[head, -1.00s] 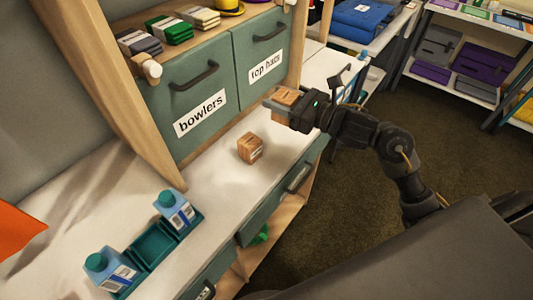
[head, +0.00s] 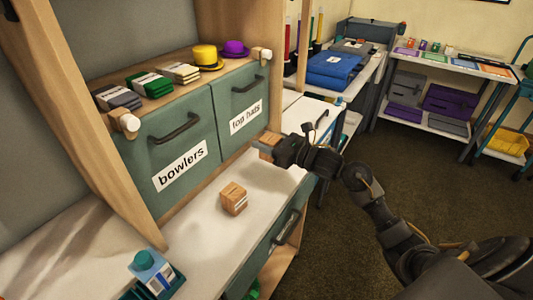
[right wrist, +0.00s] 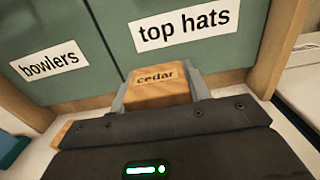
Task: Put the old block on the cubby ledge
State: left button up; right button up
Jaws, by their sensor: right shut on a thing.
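My right gripper (head: 275,148) is shut on a wooden block (head: 266,143), held above the white counter in front of the drawers. In the right wrist view the held block (right wrist: 158,86) shows the word "cedar" between the two fingers. A second wooden block (head: 233,199) with a small label stands on the counter; part of it seems to show in the right wrist view (right wrist: 65,133), behind my gripper. The wooden ledge (head: 180,97) above the two green drawers carries hats and folded cloths. My left gripper is not in view.
The drawers are labelled "bowlers" (head: 172,150) and "top hats" (head: 240,103). A blue bottle (head: 148,270) stands at the counter's front left. A wooden upright (head: 90,110) flanks the drawers.

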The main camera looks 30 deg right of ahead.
jog(key=f, duration=0.1)
jog(key=w+d+f, duration=0.1)
jog(key=w+f, duration=0.1)
jog(key=shift+w+d+f, duration=0.25)
jog(key=shift+f, duration=0.1)
jog(key=shift+w+d+f, duration=0.1)
jog(key=shift+f, duration=0.1)
notch_tip(320, 180, down, 3)
jog(key=shift+w+p, duration=0.15)
jog(key=shift+p, duration=0.45)
jog(key=shift+f, duration=0.3)
jog(key=o, duration=1)
jog(key=shift+r, duration=0.25)
jog(key=b+v, duration=0.1)
jog(key=v, duration=0.4)
jog(key=b+v, duration=0.1)
jog(key=v, duration=0.4)
jog(key=shift+s+d+f, duration=0.2)
jog(key=shift+s+f, duration=0.05)
jog(key=shift+s+d, duration=0.2)
jog(key=shift+s, duration=0.15)
jog(key=shift+s+d+r, duration=0.15)
jog(key=shift+s+d, duration=0.05)
jog(key=shift+s, duration=0.1)
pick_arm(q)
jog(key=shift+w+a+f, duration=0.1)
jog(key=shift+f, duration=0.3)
